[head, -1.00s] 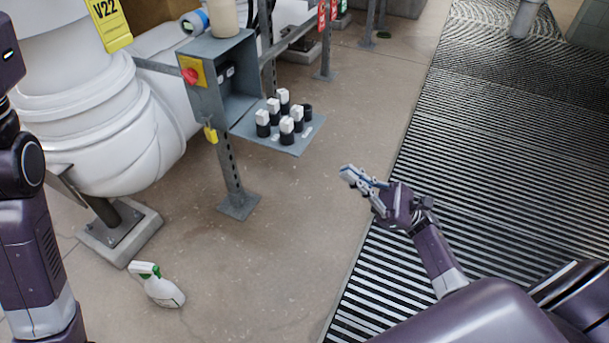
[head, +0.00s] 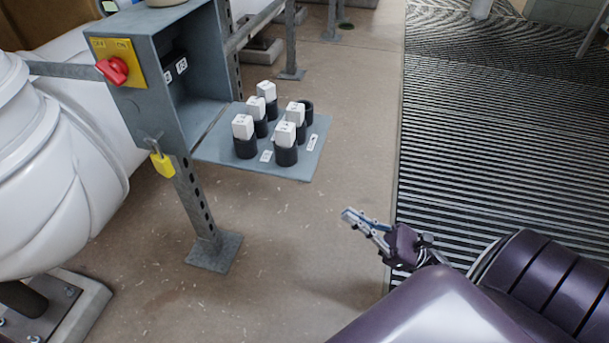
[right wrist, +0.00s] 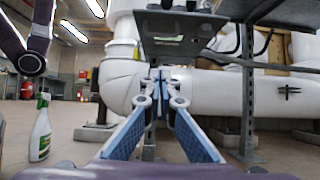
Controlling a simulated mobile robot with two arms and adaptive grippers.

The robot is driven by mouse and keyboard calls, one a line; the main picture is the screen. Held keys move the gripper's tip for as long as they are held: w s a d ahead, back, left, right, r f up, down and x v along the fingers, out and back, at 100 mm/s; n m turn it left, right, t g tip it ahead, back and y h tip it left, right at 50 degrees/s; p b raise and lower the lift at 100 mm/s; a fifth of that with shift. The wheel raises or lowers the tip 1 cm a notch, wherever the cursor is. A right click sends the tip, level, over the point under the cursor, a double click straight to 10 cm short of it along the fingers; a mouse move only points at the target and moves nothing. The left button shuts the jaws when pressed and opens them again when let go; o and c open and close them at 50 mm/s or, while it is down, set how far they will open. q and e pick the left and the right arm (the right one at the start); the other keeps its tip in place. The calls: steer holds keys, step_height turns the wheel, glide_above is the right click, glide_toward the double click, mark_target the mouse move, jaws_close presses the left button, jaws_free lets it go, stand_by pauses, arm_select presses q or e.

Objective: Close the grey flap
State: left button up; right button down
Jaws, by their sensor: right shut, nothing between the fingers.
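The grey flap (head: 219,150) hangs open and level from the lower front edge of the grey box (head: 145,78). Several white-topped black cylinders (head: 285,148) and an empty black ring (head: 306,108) stand on it. In the right wrist view the flap (right wrist: 178,48) shows from below, above my fingers. My right gripper (head: 347,214) is shut and empty, apart from the flap, to the right of it and nearer the camera in the head view. It also shows in the right wrist view (right wrist: 159,75). My left gripper is not in view.
The box carries a red switch (head: 113,70) and a yellow padlock (head: 162,165), and stands on a perforated post (head: 195,205). White pipes (head: 60,165) are at left. A spray bottle (right wrist: 40,130) stands on the floor. Floor right of the flap is clear.

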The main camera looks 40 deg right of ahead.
steer(key=s+r+b+x, duration=0.1)
steer(key=r+b+x, duration=0.1)
steer(key=x, duration=1)
steer(key=shift+d+r, duration=0.3)
steer(key=shift+s+r, duration=0.1)
